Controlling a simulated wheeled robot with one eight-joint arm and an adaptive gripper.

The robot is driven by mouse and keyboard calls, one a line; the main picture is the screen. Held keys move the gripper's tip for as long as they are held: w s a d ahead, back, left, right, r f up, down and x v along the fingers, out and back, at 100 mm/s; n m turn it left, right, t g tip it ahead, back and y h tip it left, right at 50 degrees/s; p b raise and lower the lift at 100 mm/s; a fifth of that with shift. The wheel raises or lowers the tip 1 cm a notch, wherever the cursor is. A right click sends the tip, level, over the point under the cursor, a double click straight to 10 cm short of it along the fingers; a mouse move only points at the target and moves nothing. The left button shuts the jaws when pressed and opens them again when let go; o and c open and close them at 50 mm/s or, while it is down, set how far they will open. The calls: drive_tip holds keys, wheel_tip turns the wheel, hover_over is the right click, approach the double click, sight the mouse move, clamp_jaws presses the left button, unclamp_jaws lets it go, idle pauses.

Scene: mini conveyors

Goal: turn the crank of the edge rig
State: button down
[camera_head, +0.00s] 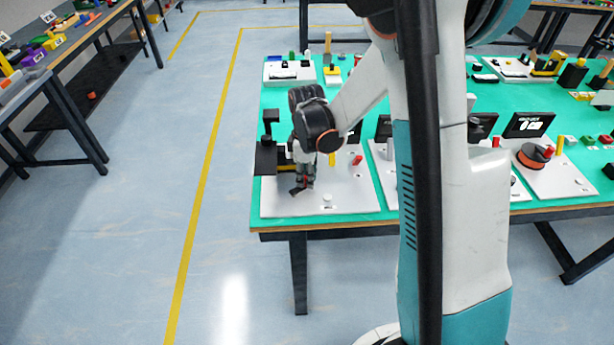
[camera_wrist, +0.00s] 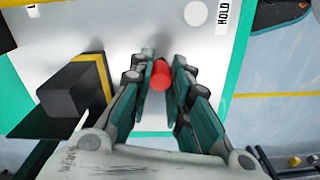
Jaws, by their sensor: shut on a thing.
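The edge rig is a white plate (camera_head: 345,203) at the near left corner of the green table; it also shows in the wrist view (camera_wrist: 150,25). A red crank knob (camera_wrist: 161,75) stands between my fingertips in the wrist view. My gripper (camera_wrist: 160,68) is shut on this knob, fingers on both sides of it. In the head view my gripper (camera_head: 303,186) points down over the plate, with a dark piece (camera_head: 296,191) at its fingertips. The crank's arm and pivot are mostly hidden by the fingers.
A black block (camera_wrist: 75,90) with a yellow edge stands left of my fingers in the wrist view. A round white button (camera_wrist: 195,13) and a HOLD label (camera_wrist: 222,15) lie to the right. Other rigs crowd the table to the right. The floor (camera_head: 225,240) at left is clear.

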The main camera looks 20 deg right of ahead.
drive_tip(key=c, duration=1.4)
unclamp_jaws()
drive_tip(key=shift+c, duration=0.2)
drive_tip(key=shift+r, duration=0.1)
wheel_tip(320, 180, up, 12)
